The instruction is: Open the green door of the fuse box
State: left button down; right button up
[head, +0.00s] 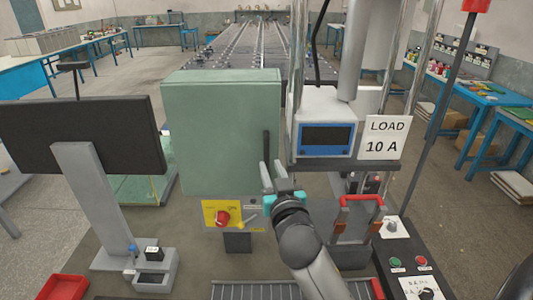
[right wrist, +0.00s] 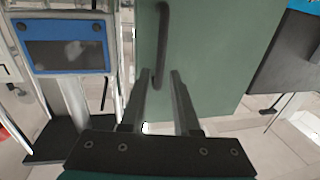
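The fuse box's green door (head: 220,125) is shut and faces me in the middle of the head view. It also fills the middle of the right wrist view (right wrist: 215,60). Its dark upright handle (head: 266,146) is near the door's right edge. My right gripper (head: 272,167) is at the handle's lower end, fingers pointing at the door. In the right wrist view the fingers are apart and the handle (right wrist: 161,40) shows between and beyond the fingertips, with gaps on both sides. My left gripper is not in view.
A yellow panel with a red rotary switch (head: 222,218) is below the door. A meter (head: 326,137) and a "LOAD 10 A" sign (head: 385,137) stand close to the right. A black monitor (head: 80,135) stands to the left.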

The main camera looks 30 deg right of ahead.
aim_at(267, 157)
jog(key=shift+x, duration=2.95)
grip_shut()
